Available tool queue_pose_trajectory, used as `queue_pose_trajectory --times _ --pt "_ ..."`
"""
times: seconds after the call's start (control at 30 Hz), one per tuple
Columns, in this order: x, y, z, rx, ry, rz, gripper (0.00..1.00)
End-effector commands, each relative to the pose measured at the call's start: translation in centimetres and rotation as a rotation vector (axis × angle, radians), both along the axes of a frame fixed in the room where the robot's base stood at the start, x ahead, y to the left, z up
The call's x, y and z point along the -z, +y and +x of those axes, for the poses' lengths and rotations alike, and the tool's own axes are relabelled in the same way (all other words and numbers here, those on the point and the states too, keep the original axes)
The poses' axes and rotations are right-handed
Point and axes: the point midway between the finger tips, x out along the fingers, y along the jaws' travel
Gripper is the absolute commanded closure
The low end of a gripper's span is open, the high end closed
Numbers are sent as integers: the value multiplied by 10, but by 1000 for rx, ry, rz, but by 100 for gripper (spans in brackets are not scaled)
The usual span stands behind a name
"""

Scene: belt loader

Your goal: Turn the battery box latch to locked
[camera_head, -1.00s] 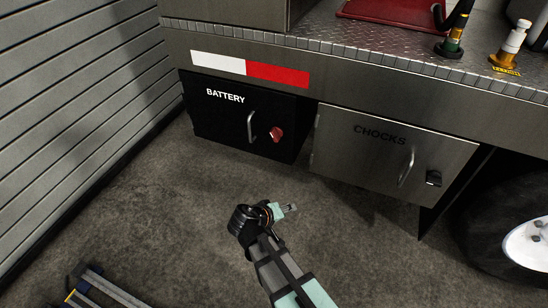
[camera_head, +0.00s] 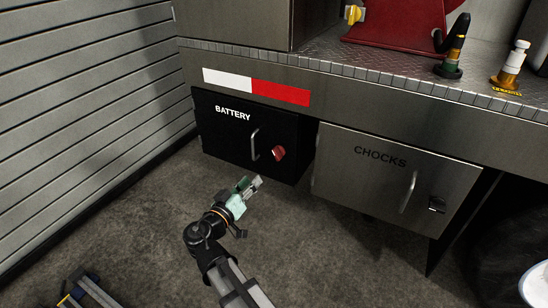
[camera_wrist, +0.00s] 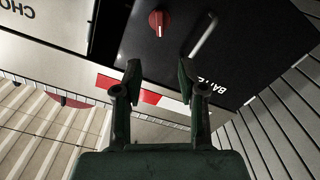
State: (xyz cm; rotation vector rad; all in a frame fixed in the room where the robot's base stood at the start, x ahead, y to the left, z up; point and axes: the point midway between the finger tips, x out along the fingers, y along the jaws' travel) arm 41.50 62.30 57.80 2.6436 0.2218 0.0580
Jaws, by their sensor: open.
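The black battery box (camera_head: 225,140) hangs under the deck, with white BATTERY lettering and a bar handle (camera_head: 254,144). Its red latch knob (camera_head: 278,153) sits right of the handle. The knob also shows at the top of the wrist view (camera_wrist: 159,22), where the picture is upside down and the box front (camera_wrist: 240,60) fills the upper right. My gripper (camera_head: 256,184) is below and in front of the box, apart from the knob. In the wrist view my gripper's two fingers (camera_wrist: 158,82) are spread with nothing between them.
The CHOCKS box (camera_head: 370,185), with a handle (camera_head: 408,192) and a black latch (camera_head: 437,205), stands right of the battery box. A slatted wall (camera_head: 80,90) closes the left side. The deck edge (camera_head: 350,85) overhangs above. The floor (camera_head: 310,250) in front is mostly clear.

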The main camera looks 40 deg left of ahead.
Motion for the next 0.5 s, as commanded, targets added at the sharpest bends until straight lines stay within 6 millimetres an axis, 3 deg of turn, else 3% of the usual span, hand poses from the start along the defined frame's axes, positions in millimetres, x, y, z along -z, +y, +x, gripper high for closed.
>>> queue_pose_trajectory --times 0.5 --pt "3 18 102 4 1 0 59"
